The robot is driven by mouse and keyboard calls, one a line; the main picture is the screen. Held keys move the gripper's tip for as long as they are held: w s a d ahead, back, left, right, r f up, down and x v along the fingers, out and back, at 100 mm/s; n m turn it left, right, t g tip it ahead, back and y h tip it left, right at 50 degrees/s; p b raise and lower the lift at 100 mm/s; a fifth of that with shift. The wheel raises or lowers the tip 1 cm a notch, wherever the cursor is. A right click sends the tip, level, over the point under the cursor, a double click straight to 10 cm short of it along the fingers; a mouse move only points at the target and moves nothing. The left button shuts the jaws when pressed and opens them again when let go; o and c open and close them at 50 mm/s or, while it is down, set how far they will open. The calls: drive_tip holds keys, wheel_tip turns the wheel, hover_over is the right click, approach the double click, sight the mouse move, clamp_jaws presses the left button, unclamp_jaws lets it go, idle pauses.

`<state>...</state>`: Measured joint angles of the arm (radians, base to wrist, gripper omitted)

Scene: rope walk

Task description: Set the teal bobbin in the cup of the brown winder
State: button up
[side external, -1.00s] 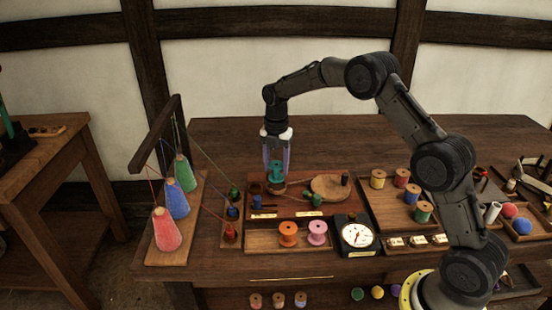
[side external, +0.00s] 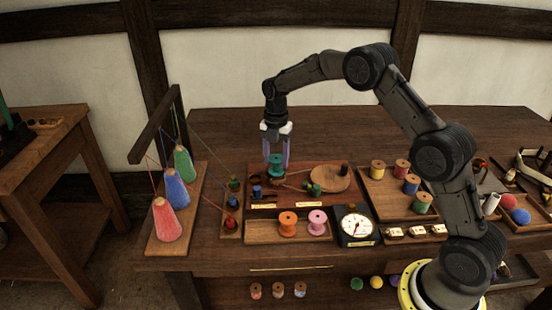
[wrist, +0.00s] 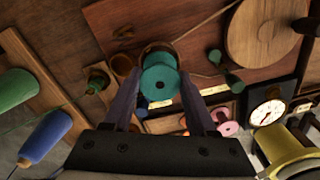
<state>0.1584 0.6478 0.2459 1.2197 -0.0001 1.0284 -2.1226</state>
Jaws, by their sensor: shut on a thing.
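The teal bobbin (side external: 275,165) stands upright between the fingers of my gripper (side external: 276,160), which is shut on it. It also shows between the fingers in the wrist view (wrist: 160,84). A brown round rim, apparently the brown winder's cup (wrist: 158,48), shows just behind the bobbin in the wrist view, partly hidden by it. The bobbin is over or at this cup; I cannot tell whether it touches the cup floor. A smaller brown cup (wrist: 122,65) sits beside it. Both are on the red-brown board (side external: 300,196).
A round wooden disc (side external: 330,180) lies right of the gripper. Small green and blue bobbins stand close by. Orange (side external: 288,224) and pink (side external: 317,223) spools stand in a front tray, next to a dial (side external: 356,227). Threads run from the cones (side external: 168,220) at left.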

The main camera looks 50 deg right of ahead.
drive_tip(key=shift+f, duration=0.15)
idle(0.4)
drive_tip(key=shift+f, duration=0.75)
drive_tip(key=shift+f, duration=0.1)
drive_tip(key=o, duration=1.2)
drive_tip(key=shift+r, duration=4.05)
